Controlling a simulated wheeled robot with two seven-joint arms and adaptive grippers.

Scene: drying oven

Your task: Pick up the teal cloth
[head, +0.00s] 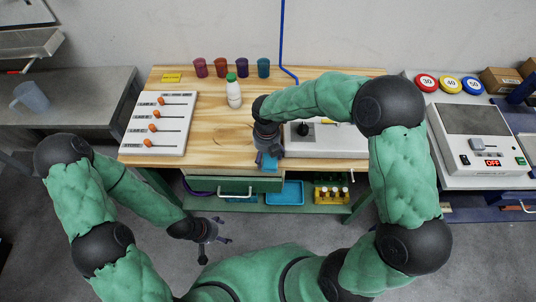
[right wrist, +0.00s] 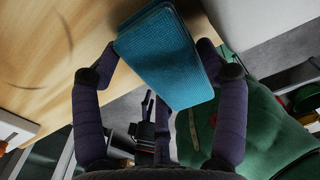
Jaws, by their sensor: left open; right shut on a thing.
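The teal cloth (right wrist: 168,55) is a folded, textured pad held between the purple fingers of my right gripper (right wrist: 160,75) in the right wrist view. In the head view the cloth (head: 267,161) shows as a small blue-teal patch under my right gripper (head: 270,152), at the front edge of the wooden bench. The right gripper is shut on it. I cannot tell whether the cloth touches the bench top. My left gripper (head: 213,238) is open and empty, low in front of the bench over the floor.
The wooden bench (head: 210,120) holds a slider panel (head: 160,123), a white bottle with green cap (head: 233,92), several coloured cups (head: 221,67) and a white device (head: 335,140). Below are a blue tray (head: 285,193) and a drawer handle (head: 236,195).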

